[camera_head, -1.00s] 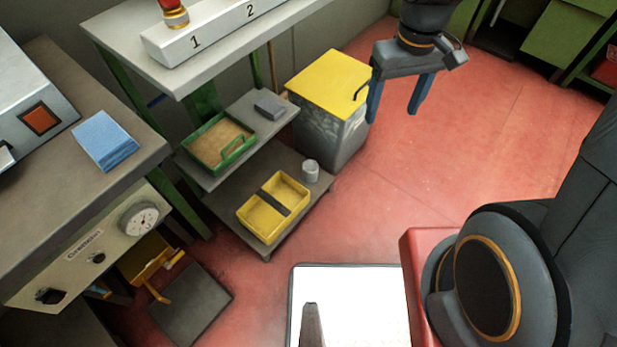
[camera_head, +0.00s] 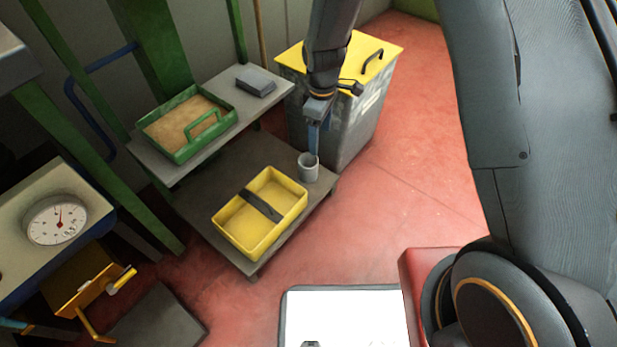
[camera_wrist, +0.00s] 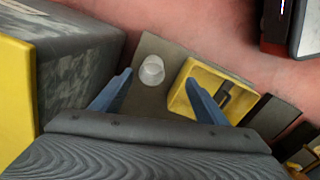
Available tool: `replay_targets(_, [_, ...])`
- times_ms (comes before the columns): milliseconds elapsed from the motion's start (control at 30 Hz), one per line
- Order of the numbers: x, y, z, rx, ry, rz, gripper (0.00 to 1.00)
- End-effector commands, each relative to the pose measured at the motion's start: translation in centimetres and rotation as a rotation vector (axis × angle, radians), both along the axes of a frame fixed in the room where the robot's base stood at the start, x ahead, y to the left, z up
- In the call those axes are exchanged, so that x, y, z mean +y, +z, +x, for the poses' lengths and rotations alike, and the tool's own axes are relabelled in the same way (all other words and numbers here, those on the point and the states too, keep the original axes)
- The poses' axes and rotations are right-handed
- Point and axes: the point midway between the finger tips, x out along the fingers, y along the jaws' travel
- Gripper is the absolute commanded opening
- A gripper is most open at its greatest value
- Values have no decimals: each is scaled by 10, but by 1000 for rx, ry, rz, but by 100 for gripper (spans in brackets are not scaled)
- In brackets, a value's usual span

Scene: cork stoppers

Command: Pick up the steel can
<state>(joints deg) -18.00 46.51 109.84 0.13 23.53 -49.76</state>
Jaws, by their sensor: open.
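The steel can (camera_head: 308,168) is a small, light grey, open-topped cylinder. It stands upright on the lower shelf (camera_head: 230,160) of the trolley, near its right corner. In the wrist view the can (camera_wrist: 152,70) shows ahead, between the lines of the two blue fingers and nearer the left one. My gripper (camera_wrist: 160,95) is open and empty. In the head view my gripper (camera_head: 317,138) is above and just behind the can, seen edge-on, with a blue finger pointing down towards it. I cannot tell from this view how large the gap is.
A yellow tray (camera_head: 231,238) with a dark bar lies left of the can. A grey bin with a yellow lid (camera_head: 290,62) stands close behind. The upper shelf holds a green sand tray (camera_head: 160,147) and a grey block (camera_head: 256,82). Red floor (camera_head: 420,190) is clear to the right.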

Motion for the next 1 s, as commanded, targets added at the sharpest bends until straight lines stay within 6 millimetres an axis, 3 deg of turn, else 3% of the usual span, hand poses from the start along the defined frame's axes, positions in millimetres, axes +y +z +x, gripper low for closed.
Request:
replay_targets(33, [8, -36, 8, 3, 43, -1, 68])
replay_targets(100, [18, -65, 16, 3, 97, -1, 68])
replay_targets(300, [36, -121, 28, 4, 210, -2, 68])
replay_targets(567, [43, -147, 32, 2, 254, -1, 68])
replay_targets(1000, [38, -183, 32, 3, 251, -1, 68])
